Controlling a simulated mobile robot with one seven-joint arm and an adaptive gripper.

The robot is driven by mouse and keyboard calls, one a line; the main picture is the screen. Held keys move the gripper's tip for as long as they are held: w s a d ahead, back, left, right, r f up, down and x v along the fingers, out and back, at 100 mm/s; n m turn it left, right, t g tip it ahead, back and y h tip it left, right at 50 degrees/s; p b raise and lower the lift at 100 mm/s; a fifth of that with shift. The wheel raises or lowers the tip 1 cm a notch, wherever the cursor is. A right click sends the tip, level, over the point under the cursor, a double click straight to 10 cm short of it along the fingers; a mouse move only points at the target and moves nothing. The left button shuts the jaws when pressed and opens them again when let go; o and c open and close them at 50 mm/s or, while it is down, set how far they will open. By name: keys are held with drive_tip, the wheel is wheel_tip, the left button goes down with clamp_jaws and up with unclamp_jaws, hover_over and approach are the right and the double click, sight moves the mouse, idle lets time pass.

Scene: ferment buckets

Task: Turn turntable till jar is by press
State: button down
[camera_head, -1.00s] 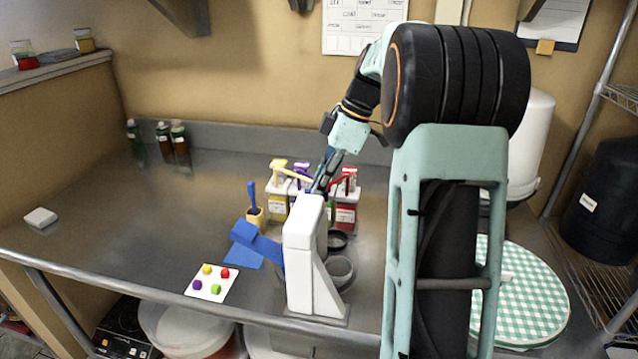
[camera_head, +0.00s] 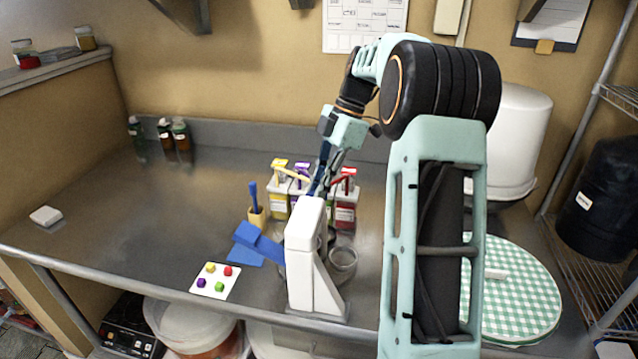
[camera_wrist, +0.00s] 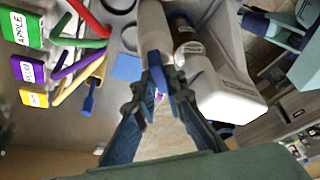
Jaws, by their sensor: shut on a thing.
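A tall white stand (camera_head: 312,270), which looks like the press, is upright near the counter's front edge. It also shows in the wrist view (camera_wrist: 225,85). My gripper (camera_head: 316,190) is above its top, pointing down. In the wrist view my gripper (camera_wrist: 160,88) is shut on a small blue part (camera_wrist: 156,72) at the end of a pale cylinder (camera_wrist: 154,30). A clear, round jar-like vessel (camera_head: 343,262) is right of the stand. A brownish jar (camera_wrist: 184,35) is close beside the stand in the wrist view. I cannot clearly make out the turntable.
A checked round (camera_head: 515,300) is right.

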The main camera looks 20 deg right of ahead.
drive_tip(key=shift+w+n, duration=0.1)
drive_tip(key=shift+n, duration=0.3)
idle(0.4)
drive_tip(key=c, duration=2)
unclamp_jaws()
drive_tip(key=shift+r, duration=0.15)
drive_tip(key=v, duration=1.1)
drive_tip(key=shift+w+d+r, duration=0.1)
drive_tip(key=shift+r, duration=0.3)
